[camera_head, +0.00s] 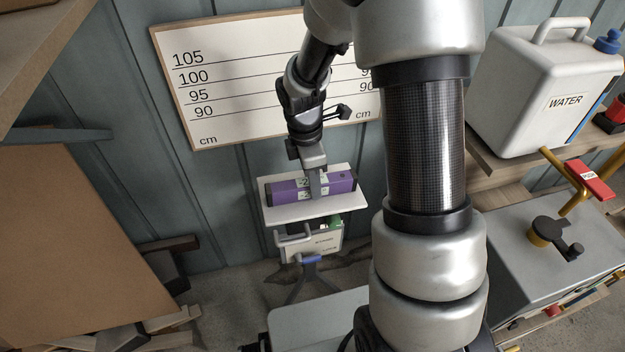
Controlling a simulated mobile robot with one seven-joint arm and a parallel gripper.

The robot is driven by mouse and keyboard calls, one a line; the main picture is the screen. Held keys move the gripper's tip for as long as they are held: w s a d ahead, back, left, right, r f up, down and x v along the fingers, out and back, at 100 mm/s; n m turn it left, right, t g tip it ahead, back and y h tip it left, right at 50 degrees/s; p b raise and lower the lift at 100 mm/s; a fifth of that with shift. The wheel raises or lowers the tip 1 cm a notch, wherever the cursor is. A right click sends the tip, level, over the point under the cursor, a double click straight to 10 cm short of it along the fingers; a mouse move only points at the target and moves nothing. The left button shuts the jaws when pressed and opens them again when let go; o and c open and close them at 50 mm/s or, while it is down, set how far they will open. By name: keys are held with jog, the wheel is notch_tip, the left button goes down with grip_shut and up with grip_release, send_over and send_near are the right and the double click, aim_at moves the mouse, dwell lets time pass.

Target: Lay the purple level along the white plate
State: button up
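The purple level (341,183) is a short bar with dark ends and pale patches near its middle. It lies over the white plate (291,212), roughly lengthwise, its right end slightly higher in the picture. It looks to be on the plate or just above it; I cannot tell which. My gripper (315,186) reaches down to the middle of the level from above. One finger shows in front of the level's near side; the other finger is hidden, so the grip itself is not clear. The plate's rim shows in front of and behind the level.
A white measuring board (235,75) hangs on the wall behind my arm. Below the plate is a pale box (318,243) with a handle. A water container (540,85) stands on a shelf at right, above a grey cabinet (530,245). A brown panel (70,240) is at left.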

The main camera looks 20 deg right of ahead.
jog(key=o, duration=0.3)
notch_tip(320, 180, up, 18)
jog(key=a+p, duration=0.1)
jog(key=p, duration=0.2)
jog(key=shift+a+f+p, duration=0.25)
jog(key=shift+p, duration=0.1)
jog(key=s+r+m+t+p, duration=0.2)
jog(key=s+r+m+p, duration=0.4)
jog(key=r, duration=0.5)
jog(key=s+d+r+m+t+y+p, duration=0.1)
jog(key=s+r+m+t+p, duration=0.2)
jog(key=s+r+m, duration=0.8)
jog(key=r+m+p, duration=0.1)
jog(key=p, duration=0.1)
jog(key=shift+d+t+p, duration=0.3)
jog(key=shift+p, duration=0.1)
jog(key=shift+s+r, duration=0.1)
